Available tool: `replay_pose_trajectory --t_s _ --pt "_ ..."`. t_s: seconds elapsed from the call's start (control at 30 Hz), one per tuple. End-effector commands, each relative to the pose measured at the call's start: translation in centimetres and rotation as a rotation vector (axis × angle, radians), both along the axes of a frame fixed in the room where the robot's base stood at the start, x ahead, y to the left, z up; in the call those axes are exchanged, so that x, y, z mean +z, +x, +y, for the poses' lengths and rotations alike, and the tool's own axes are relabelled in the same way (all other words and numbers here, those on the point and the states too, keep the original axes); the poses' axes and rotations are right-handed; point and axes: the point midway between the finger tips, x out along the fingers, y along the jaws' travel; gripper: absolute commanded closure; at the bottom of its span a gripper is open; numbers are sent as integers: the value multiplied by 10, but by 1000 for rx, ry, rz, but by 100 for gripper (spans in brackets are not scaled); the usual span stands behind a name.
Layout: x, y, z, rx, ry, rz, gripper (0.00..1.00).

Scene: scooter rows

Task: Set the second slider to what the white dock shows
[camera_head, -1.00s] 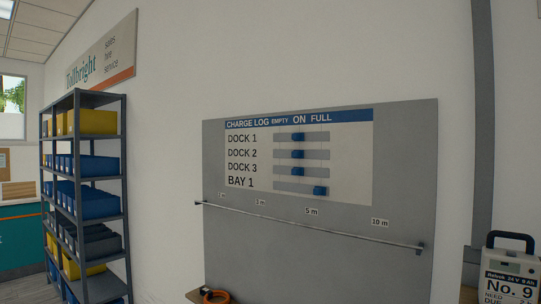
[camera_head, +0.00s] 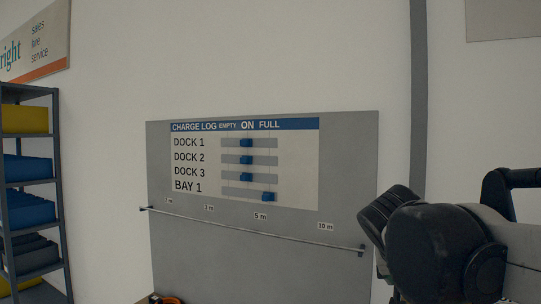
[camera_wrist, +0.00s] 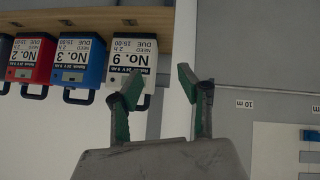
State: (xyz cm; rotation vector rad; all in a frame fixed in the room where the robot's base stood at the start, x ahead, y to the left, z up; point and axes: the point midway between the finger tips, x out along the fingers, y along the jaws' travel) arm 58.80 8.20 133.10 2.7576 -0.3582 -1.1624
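The charge log board (camera_head: 330,190) hangs on the wall in the head view. Its rows read DOCK 1, DOCK 2, DOCK 3 and BAY 1. The second slider (camera_head: 246,160), a blue knob in the DOCK 2 row, stands near the middle, below ON. The DOCK 1 and DOCK 3 knobs stand in line with it; the BAY 1 knob (camera_head: 268,196) is further right, toward FULL. My gripper (camera_wrist: 160,73) is open and empty in the wrist view, its green-padded fingers apart. It is away from the sliders. No white dock is clearly in view.
The upside-down wrist view shows batteries at a wooden shelf (camera_wrist: 90,18): a white No. 9 (camera_wrist: 133,55), a blue No. 3 (camera_wrist: 80,60) and a red No. 2 (camera_wrist: 28,60). A thin rail (camera_head: 250,231) crosses the board below the sliders. A bin rack (camera_head: 58,190) stands left.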

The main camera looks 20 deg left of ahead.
Motion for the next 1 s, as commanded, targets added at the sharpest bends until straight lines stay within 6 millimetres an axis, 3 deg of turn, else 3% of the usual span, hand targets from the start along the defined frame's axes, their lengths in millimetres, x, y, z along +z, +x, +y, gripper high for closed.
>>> replay_pose_trajectory --t_s 0.03,0.2,0.37,0.5,0.73,1.0 --pt "18 18 17 0 -12 -23 64" --pt "60 68 70 -18 -42 -118 64" --pt "97 110 129 -26 -58 -221 64" --pt "125 139 189 -23 -59 -321 64" --pt "161 168 300 -9 -42 -496 64" --pt "188 169 429 25 9 -702 64"
